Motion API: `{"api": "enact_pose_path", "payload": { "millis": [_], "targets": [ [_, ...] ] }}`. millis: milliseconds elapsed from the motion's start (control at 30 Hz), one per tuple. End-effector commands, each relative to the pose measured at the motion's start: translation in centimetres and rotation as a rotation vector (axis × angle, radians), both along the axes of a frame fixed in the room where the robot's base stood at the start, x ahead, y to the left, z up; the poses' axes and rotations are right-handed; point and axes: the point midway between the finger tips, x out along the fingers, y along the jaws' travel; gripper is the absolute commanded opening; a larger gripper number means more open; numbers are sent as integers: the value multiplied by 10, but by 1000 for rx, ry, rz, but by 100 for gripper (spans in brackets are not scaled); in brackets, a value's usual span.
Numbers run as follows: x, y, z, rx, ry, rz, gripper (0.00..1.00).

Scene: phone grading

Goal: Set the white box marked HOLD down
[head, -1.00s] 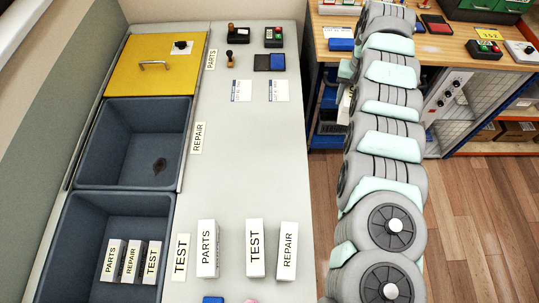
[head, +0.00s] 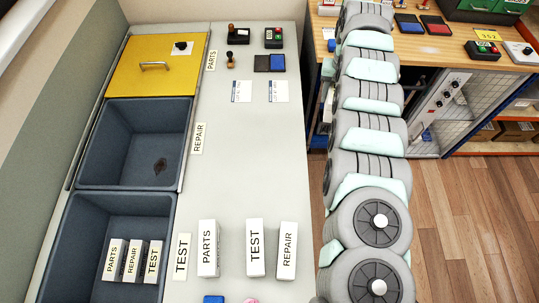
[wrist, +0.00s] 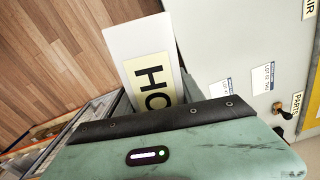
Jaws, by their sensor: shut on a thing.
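The white box marked HOLD (wrist: 118,43) shows in the wrist view, with only the letters "HO" readable on its cream label. Its lower end is hidden behind my gripper (wrist: 155,118), a green body with a dark edge, which is shut on it. The box is over the border between the wooden floor and the grey counter (wrist: 210,50). In the head view my arm hides most of the gripper and box at the counter's right side.
White boxes marked PARTS (head: 208,248), TEST (head: 255,248) and REPAIR (head: 287,250) stand at the counter's front. Several more lie in the lower blue-grey bin (head: 85,220). The upper bin (head: 135,145) holds a dark thing. The counter's middle is clear.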

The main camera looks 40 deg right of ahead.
Motion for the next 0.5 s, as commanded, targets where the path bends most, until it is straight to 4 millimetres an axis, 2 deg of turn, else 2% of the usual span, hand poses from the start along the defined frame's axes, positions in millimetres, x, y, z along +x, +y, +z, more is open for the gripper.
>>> {"api": "enact_pose_path", "payload": {
  "millis": [500],
  "targets": [
    [15, 12, 1, 1, 1, 19, 0]
  ]
}}
